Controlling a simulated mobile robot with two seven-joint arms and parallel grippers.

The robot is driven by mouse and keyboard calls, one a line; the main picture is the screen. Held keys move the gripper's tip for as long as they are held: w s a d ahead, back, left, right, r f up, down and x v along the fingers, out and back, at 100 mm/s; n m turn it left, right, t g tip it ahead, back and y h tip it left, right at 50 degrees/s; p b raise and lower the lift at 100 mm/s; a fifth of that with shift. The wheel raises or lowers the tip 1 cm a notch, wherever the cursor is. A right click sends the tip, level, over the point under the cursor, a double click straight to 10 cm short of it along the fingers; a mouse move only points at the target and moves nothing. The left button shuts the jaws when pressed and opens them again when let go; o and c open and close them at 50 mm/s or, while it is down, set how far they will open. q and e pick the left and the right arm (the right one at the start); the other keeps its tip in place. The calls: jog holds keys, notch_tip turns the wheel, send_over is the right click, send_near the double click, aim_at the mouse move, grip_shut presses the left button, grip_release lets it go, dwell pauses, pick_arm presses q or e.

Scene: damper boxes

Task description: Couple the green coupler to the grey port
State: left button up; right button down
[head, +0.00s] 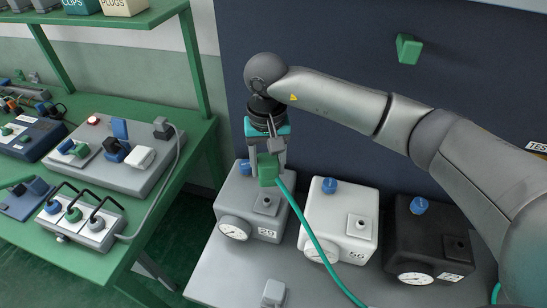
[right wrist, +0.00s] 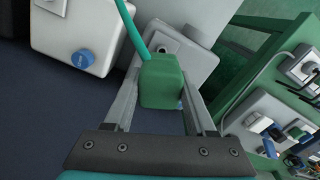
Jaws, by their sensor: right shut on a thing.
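My right gripper (head: 266,160) is shut on the green coupler (head: 268,172), a blocky green piece with a green hose running down and to the right from it. In the right wrist view the coupler (right wrist: 162,82) sits between the two fingers. It is over the grey box (head: 232,204), at the left of three boxes. The grey port (head: 265,203), a small raised square with a dark hole, is on this box's top, just below the coupler in the head view. They look apart; the exact gap is unclear. My left gripper is not in view.
A white box (head: 322,228) and a black box (head: 398,240) stand to the right, each with a blue knob, gauge and port. A green bench (head: 75,262) with electrical units is at the left. A green holder (head: 408,49) is on the dark panel.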

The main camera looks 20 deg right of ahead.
jog(key=shift+w+a+f, duration=0.15)
jog(key=shift+w+a, duration=0.05)
jog(key=shift+a, duration=0.1)
jog(key=shift+s+d+f+b, duration=0.15)
jog(key=shift+f+b, duration=0.25)
jog(key=shift+f, duration=0.35)
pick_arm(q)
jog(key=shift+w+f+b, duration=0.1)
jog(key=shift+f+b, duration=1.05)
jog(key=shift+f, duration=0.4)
pick_arm(e)
jog(key=shift+f, duration=2.5)
pick_arm(q)
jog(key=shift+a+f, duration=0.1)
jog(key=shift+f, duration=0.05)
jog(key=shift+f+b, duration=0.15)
jog(key=shift+b, duration=0.15)
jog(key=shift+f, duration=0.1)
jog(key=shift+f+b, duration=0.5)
jog(key=shift+b, duration=0.15)
pick_arm(e)
jog(key=shift+f, duration=0.4)
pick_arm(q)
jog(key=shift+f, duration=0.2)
pick_arm(e)
jog(key=shift+f, duration=0.15)
